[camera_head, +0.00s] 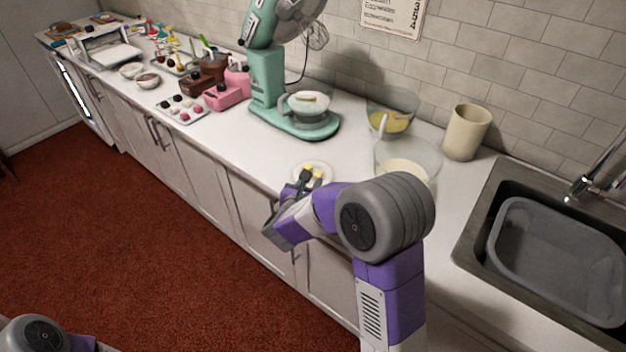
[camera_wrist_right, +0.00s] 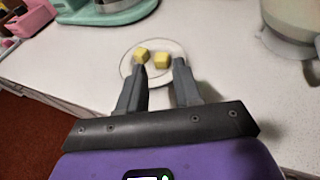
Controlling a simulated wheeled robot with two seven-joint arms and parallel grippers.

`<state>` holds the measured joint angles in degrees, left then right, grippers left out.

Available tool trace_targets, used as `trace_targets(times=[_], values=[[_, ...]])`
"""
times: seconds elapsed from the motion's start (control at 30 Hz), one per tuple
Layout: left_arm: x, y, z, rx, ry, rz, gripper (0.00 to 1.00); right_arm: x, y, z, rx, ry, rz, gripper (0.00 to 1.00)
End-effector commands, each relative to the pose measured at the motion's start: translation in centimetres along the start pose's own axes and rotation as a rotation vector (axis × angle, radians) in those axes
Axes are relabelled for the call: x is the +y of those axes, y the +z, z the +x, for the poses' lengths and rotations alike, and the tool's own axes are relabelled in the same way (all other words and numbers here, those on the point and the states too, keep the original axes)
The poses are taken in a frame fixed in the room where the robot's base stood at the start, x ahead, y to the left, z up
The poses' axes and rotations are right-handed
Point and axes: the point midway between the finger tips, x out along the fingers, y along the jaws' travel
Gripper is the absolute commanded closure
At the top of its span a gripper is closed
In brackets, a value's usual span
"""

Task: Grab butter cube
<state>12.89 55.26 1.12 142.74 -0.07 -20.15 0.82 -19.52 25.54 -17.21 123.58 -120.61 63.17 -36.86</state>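Two yellow butter cubes lie on a small white plate (camera_wrist_right: 126,67) on the counter. In the right wrist view the left butter cube (camera_wrist_right: 141,55) is just beyond my left-hand fingertip, and the right butter cube (camera_wrist_right: 162,60) shows between the fingertips. My right gripper (camera_wrist_right: 160,68) is open, its two dark fingers apart and pointing at the plate. In the head view my right gripper (camera_head: 311,178) reaches over the plate (camera_head: 327,167) at the counter's front edge. I cannot tell whether a finger touches a cube. My left gripper is out of view; only part of my left arm shows.
A green stand mixer (camera_head: 268,85) stands behind the plate. Glass bowls (camera_head: 405,158), a beige canister (camera_head: 466,132) and a sink (camera_head: 480,235) are to the right. A pink box (camera_head: 223,97) and sweets tray (camera_head: 182,109) are left. Counter left of the plate is clear.

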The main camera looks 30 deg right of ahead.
Motion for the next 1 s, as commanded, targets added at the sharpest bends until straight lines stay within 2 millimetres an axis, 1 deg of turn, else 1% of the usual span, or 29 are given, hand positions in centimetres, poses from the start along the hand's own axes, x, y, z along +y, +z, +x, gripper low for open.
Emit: trace_targets(times=[0.03,0.07,0.17,0.27,0.47,0.57,0.7,0.8,1.0], values=[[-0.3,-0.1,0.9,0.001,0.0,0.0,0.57,0.0,-0.9,0.3,0.0,0.0,0.001,0.66],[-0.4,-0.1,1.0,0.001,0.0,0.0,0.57,0.0,-1.1,0.3,0.001,0.0,0.001,0.66],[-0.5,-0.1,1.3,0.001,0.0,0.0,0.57,0.0,-1.3,0.8,0.001,-0.001,0.002,0.66],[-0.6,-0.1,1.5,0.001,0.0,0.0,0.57,-0.1,-1.3,1.9,0.001,-0.003,0.003,0.66],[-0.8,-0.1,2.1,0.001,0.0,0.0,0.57,-0.2,-1.6,4.2,0.002,-0.003,0.002,0.66],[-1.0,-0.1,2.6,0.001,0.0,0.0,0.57,-0.2,-2.0,5.9,0.002,-0.003,0.001,0.66],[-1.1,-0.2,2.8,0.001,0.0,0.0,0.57,-0.2,-1.9,7.5,0.002,-0.002,0.002,0.66],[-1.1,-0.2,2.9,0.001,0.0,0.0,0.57,-0.2,-1.9,7.9,0.002,-0.001,0.001,0.66],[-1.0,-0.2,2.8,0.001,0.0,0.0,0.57,-0.2,-1.8,7.9,0.002,0.0,0.001,0.66]])
